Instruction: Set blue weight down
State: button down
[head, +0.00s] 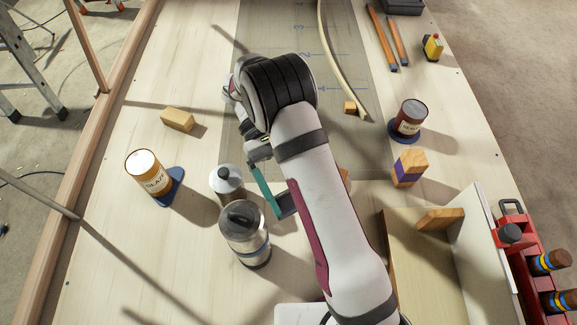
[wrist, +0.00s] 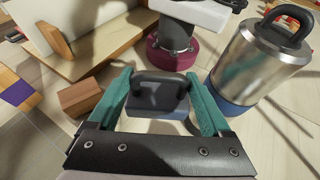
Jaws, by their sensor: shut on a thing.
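The blue weight (wrist: 157,108) is a small block with a dark grey handle on top and a blue-grey lower face. In the wrist view it sits between the two teal fingers of my gripper (wrist: 163,98), which is shut on it. In the head view, a teal finger of my gripper (head: 264,190) points down beside a dark blue-grey face of the weight (head: 286,205). My arm hides the rest. I cannot tell whether its underside touches the table.
Two metal canisters (head: 228,180) (head: 245,237) stand close left of my gripper; one shows large in the wrist view (wrist: 262,62). A wooden block (wrist: 80,98) lies nearby. A wooden stand (head: 425,245) is at right. The table's left side (head: 110,235) has free room.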

jog(key=m+y, duration=0.1)
jog(key=m+g+y, duration=0.1)
jog(key=y, duration=0.1)
jog(key=m+y, duration=0.1)
jog(key=m, duration=0.1)
jog(key=shift+s+a+r+g+y, duration=0.1)
jog(key=shift+s+a+g+y, duration=0.1)
jog(key=shift+a+g+y, duration=0.15)
jog(key=m+y, duration=0.2)
jog(key=a+m+y, duration=0.1)
jog(key=shift+w+r+y, duration=0.2)
jog(key=shift+r+y, duration=0.1)
jog(key=shift+y, duration=0.05)
jog(key=w+d+r+m+t+y, duration=0.1)
jog(key=w+r+m+t+y, duration=0.45)
jog(key=w+m+t, duration=0.2)
jog(key=w+d+r+m+t+y, duration=0.1)
jog(key=w+r+m+t+y, duration=0.3)
jog(key=w+m+t+y, duration=0.4)
jog(key=f, duration=0.7)
jog(key=f+m+g+h, duration=0.1)
jog(key=f, duration=0.6)
jog(key=f+g, duration=0.1)
jog(key=f, duration=0.6)
jog(key=shift+s+a+f+h, duration=0.2)
jog(key=shift+s+f+h, duration=0.05)
jog(key=shift+s+h, duration=0.1)
grip_release()
jog(key=shift+f, duration=0.1)
jog(key=v, duration=1.2)
